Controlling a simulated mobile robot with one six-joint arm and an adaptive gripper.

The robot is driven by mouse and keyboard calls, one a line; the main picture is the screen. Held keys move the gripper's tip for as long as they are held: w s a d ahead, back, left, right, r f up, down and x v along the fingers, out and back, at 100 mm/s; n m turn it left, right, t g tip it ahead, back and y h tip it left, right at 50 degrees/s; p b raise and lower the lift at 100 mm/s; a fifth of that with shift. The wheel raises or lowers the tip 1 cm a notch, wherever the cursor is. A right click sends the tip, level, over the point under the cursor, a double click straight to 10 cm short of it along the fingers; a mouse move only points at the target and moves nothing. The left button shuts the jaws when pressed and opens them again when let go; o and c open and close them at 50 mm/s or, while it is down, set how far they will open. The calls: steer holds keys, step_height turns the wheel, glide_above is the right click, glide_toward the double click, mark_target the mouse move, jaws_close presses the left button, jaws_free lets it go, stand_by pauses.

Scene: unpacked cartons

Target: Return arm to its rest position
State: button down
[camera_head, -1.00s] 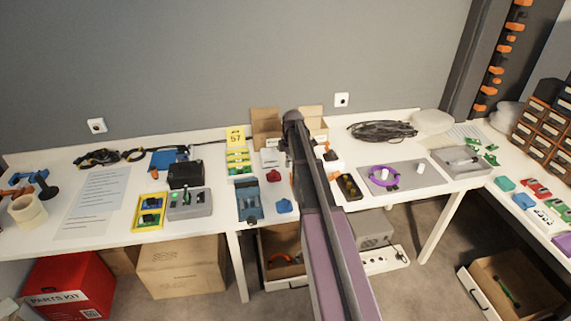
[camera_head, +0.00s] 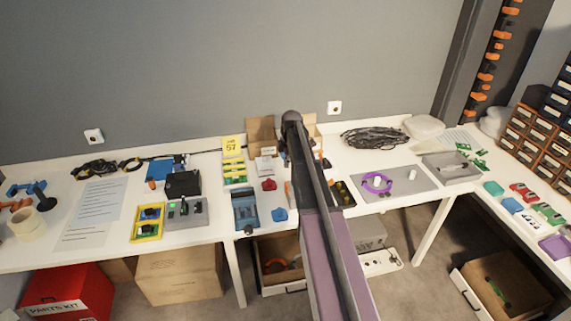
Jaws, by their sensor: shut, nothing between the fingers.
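My arm (camera_head: 318,190) reaches from the bottom edge up over the middle of the white table (camera_head: 395,163). Its dark rounded joint (camera_head: 291,118) shows in front of the cartons by the wall. My gripper cannot be made out; it is hidden behind the arm. Nothing is seen carried by the arm.
A grey mat with a purple ring (camera_head: 377,182) and a coiled black cable (camera_head: 375,136) lie right. Drawer cabinets (camera_head: 540,135) stand far right. Space above the table is clear.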

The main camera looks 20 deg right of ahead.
stand_by(0.3)
steer(key=s+a+m+h, duration=0.1)
steer(key=s+a+m, duration=1.4)
steer(key=s+a, duration=0.8)
steer(key=s, duration=0.3)
steer(key=shift+s+a+m, duration=0.3)
steer(key=shift+s+a, duration=0.05)
steer(key=shift+s, duration=0.05)
